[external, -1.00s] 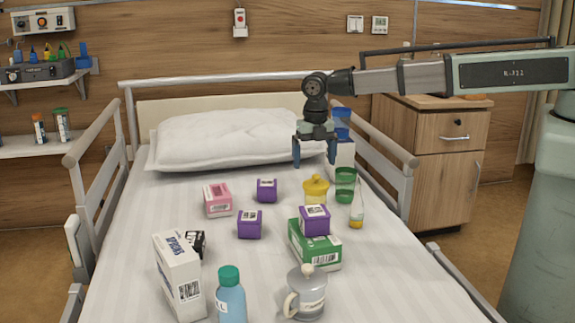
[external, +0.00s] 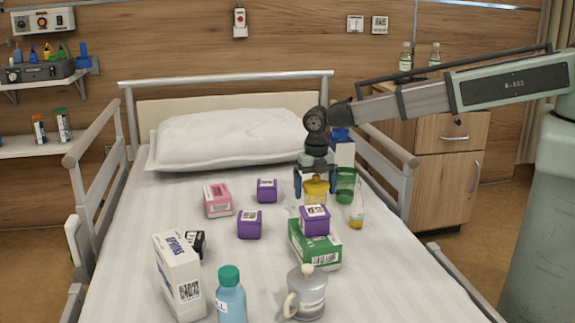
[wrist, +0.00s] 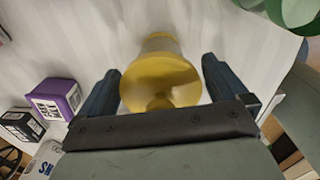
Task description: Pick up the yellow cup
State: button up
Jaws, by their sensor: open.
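The yellow cup (external: 316,190) stands on the bed, with a yellow lid-like top and a knob. In the wrist view the yellow cup (wrist: 160,80) sits between the two dark blue fingers. My gripper (external: 316,193) is open and lowered around the cup's upper part. In the wrist view my gripper (wrist: 160,88) shows a finger on each side of the cup, with a narrow gap at each. The cup's lower part is partly hidden in the external view by the purple box in front.
A green cup (external: 345,184) stands close to the right, beside a small bottle (external: 357,212). A purple box (external: 314,222) sits on a green box (external: 316,254) in front. Other purple boxes (external: 249,225) and a pink box (external: 217,201) lie left.

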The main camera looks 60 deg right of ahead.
jog(key=shift+f, duration=0.6)
jog(key=c, duration=0.8)
jog(key=shift+r, duration=0.15)
